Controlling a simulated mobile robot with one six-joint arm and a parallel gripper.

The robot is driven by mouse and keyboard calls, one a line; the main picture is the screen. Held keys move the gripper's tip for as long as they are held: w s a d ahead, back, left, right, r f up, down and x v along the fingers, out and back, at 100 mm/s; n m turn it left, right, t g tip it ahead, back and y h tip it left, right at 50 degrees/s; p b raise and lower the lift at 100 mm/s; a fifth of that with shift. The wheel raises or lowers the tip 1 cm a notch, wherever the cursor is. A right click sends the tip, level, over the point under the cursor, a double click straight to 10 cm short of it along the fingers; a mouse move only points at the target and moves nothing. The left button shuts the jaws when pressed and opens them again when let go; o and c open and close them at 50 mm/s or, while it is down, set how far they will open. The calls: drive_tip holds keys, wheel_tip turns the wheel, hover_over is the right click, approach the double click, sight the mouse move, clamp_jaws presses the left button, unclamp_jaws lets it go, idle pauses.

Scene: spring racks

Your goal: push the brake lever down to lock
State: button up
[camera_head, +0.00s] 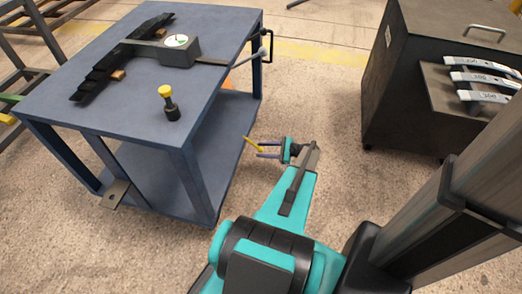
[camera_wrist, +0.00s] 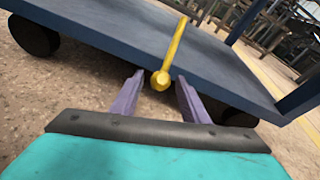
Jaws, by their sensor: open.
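The brake lever (camera_wrist: 172,50) is a yellow rod with a round knob on its near end. It sticks out and slants up from the edge of the blue cart's lower shelf (camera_wrist: 90,42). It also shows in the head view (camera_head: 252,142), just right of the cart (camera_head: 85,75). My gripper (camera_wrist: 159,92) is open, with its two purple fingers apart. In the wrist view the knob appears between the fingertips; I cannot tell whether they touch it. In the head view my gripper (camera_head: 258,150) is at the lever's near end.
A dark cabinet (camera_head: 400,95) with labelled springs stands at the right. A caster (camera_wrist: 35,37) shows under the cart.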

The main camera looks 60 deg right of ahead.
drive_tip(key=p+v, duration=0.1)
drive_tip(key=v, duration=1.1)
drive_tip(key=shift+p, duration=0.4)
drive_tip(key=shift+s, duration=0.2)
